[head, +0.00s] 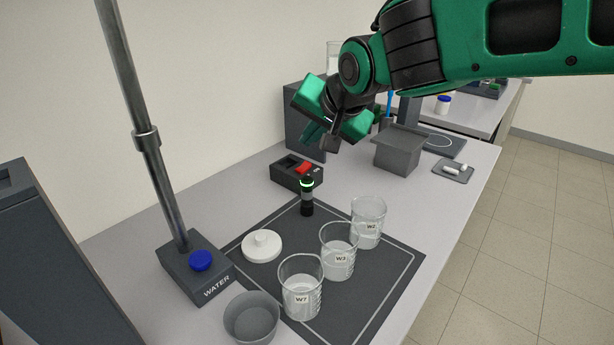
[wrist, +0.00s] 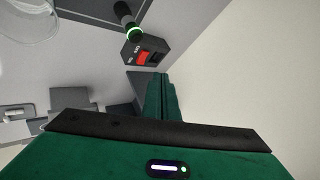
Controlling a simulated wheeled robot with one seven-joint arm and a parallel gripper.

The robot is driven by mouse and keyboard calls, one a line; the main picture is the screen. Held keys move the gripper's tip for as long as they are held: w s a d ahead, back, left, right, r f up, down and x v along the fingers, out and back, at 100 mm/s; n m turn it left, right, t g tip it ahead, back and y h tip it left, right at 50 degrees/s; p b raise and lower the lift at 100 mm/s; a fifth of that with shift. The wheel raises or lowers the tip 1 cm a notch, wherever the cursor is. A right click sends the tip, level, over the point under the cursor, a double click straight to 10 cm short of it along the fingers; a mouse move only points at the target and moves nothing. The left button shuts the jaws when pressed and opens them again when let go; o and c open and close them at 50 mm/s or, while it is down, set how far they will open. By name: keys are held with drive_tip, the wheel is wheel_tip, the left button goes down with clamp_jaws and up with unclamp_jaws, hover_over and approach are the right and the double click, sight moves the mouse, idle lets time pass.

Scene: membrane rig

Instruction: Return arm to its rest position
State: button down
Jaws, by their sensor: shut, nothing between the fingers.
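My gripper (head: 322,140) is shut and empty. In the head view it hangs in the air over the back of the bench, with my green arm reaching in from the upper right. In the wrist view my gripper's green fingers (wrist: 160,97) show together, pointing up the picture. Past them stand a dark switch box (wrist: 148,55) with a red rocker and a black cylinder with a lit green ring (wrist: 128,22). The same switch box (head: 296,172) is below and left of my gripper in the head view, apart from it.
Beakers W2 (head: 368,222), W3 (head: 338,251) and W7 (head: 300,287) stand on the dark mat (head: 385,275). A metal post (head: 160,180) rises from the WATER base (head: 195,275) at left. A grey box (head: 398,150) stands right of my gripper. The floor at right is clear.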

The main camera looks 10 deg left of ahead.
drive_tip(key=s+d+f+m+g+h, duration=0.1)
drive_tip(key=s+d+f+h, duration=0.15)
drive_tip(key=d, duration=1.45)
drive_tip(key=s+d+f+m+g+h, duration=0.1)
drive_tip(key=d+f+h, duration=0.25)
drive_tip(key=d, duration=1.35)
drive_tip(key=s+d+f+m+g, duration=0.1)
drive_tip(key=s+d+f+g, duration=0.25)
drive_tip(key=s+d, duration=0.75)
drive_tip(key=s+d+f+g, duration=0.1)
drive_tip(key=s+d+f, duration=0.1)
drive_tip(key=s, duration=0.5)
drive_tip(key=s+d+f+m+g+y, duration=0.1)
drive_tip(key=s+d+f, duration=0.2)
drive_tip(key=s, duration=0.4)
drive_tip(key=shift+s+d, duration=0.35)
drive_tip(key=shift+d, duration=0.2)
